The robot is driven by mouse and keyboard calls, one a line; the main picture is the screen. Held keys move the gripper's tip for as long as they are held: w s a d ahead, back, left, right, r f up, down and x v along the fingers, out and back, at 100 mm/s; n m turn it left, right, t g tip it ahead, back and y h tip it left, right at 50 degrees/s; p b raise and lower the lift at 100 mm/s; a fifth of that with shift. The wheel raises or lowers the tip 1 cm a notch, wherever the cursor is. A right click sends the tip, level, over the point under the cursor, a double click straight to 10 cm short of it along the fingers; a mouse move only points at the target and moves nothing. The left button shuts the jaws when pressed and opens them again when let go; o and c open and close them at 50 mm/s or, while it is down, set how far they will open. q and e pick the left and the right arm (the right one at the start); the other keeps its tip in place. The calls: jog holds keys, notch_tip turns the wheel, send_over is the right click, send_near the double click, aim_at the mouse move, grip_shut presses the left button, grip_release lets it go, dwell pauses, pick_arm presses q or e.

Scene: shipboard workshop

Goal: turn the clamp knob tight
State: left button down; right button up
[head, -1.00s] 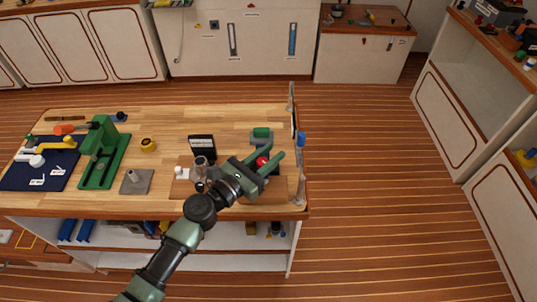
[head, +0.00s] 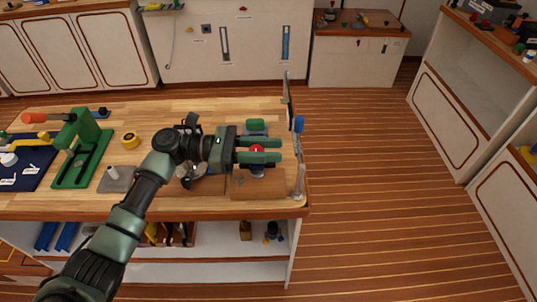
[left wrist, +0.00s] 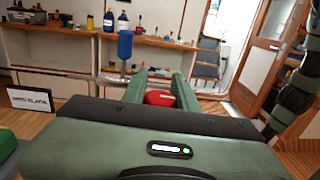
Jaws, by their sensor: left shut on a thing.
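The red knob (head: 257,149) is near the right end of the wooden workbench, above a brown board. My left gripper (head: 276,151) reaches over the bench from the left and is shut on the red knob, with one green finger on each side of it. In the left wrist view the red knob (left wrist: 160,97) shows between the fingers (left wrist: 158,88). The body under the knob is mostly hidden by the gripper. My right gripper is not in view.
A blue-handled part (head: 298,124) stands on the metal frame at the bench's right edge. A green block (head: 256,125) lies behind the gripper. A green press (head: 80,150), yellow tape roll (head: 131,139) and grey plate (head: 116,179) are to the left. Open floor lies to the right.

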pick_arm(q)
jog(key=shift+s+m+g+b, duration=0.15)
jog(key=shift+m+g+b, duration=0.5)
jog(key=shift+g, duration=0.45)
jog(key=c, duration=1.1)
grip_release()
jog(key=shift+a, duration=0.1)
jog(key=a, duration=0.2)
jog(key=w+a+b, duration=0.1)
jog(key=a, duration=0.4)
jog(key=shift+w+a+b, duration=0.25)
jog(key=shift+w+b, duration=0.05)
jog(key=shift+b, duration=0.05)
